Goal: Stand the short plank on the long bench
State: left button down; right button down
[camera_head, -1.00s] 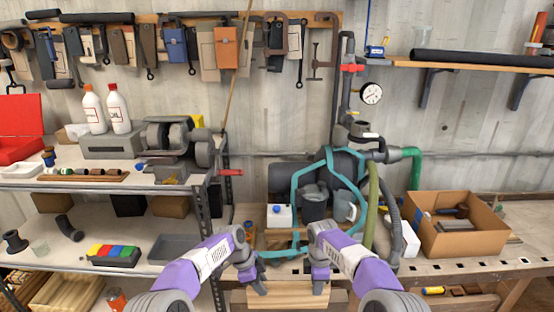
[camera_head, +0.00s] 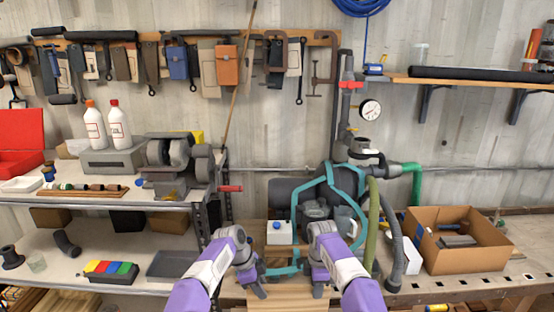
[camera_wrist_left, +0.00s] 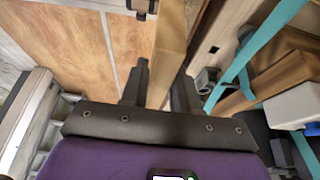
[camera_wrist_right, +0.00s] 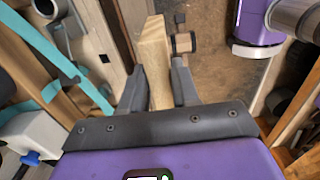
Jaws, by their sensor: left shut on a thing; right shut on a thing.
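The short plank (camera_head: 290,296) is pale wood and lies across between my two grippers at the bottom of the head view, its lower part cut off by the frame edge. My left gripper (camera_head: 256,284) is shut on its left part; the left wrist view shows the plank (camera_wrist_left: 172,45) between the fingers (camera_wrist_left: 160,82). My right gripper (camera_head: 319,284) is shut on its right part; the plank (camera_wrist_right: 155,48) stands between the fingers (camera_wrist_right: 160,82) in the right wrist view. The long bench (camera_head: 455,288), with dark slots along its front, runs along the wall; whether the plank touches it cannot be told.
An open cardboard box (camera_head: 440,258) sits to the right. A metal shelf unit (camera_head: 120,205) with bottles and a grinder (camera_head: 172,160) stands at left.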

pick_arm(q)
jog(key=shift+s+r, duration=0.15)
pick_arm(e)
jog(key=shift+s+r, duration=0.15)
